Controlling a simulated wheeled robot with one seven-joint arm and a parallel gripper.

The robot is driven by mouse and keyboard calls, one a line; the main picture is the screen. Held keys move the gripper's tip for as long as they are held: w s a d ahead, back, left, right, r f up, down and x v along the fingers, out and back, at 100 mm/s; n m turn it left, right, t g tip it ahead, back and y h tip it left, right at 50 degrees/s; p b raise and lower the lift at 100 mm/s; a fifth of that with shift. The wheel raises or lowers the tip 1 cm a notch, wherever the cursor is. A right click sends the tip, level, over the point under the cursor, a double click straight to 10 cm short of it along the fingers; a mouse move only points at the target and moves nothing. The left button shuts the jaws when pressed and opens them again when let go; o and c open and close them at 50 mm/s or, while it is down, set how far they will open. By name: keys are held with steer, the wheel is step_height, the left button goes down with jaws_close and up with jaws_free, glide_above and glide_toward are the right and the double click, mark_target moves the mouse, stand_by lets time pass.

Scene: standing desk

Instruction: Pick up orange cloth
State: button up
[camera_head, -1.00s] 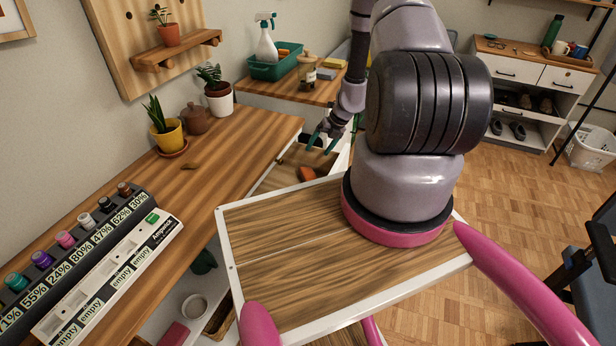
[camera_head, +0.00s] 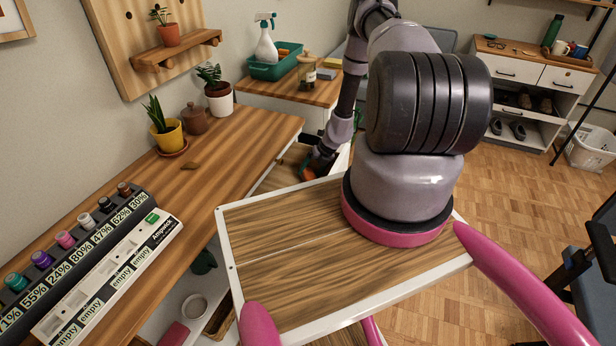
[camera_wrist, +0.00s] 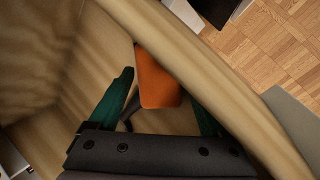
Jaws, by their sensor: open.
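The orange cloth (camera_wrist: 158,78) lies inside an open light-wood drawer (camera_wrist: 195,75), against its wall. In the wrist view it shows as a flat orange piece with rounded corners, partly cut off by the drawer's rim. My gripper (camera_wrist: 162,88) is open, with its dark green fingers reaching down into the drawer on either side of the cloth. I cannot tell whether the fingers touch it. In the head view my gripper (camera_head: 311,168) is low in the drawer, and only a bit of orange (camera_head: 307,174) shows beside it.
The wooden desk (camera_head: 235,150) stands left of the drawer, with potted plants on it. A teal basin (camera_head: 276,68) holding a spray bottle and another orange item stands on the unit behind. A dark curved item (camera_wrist: 128,118) lies near the left finger.

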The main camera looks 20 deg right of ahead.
steer(key=shift+r, duration=0.1)
steer(key=c, duration=1.1)
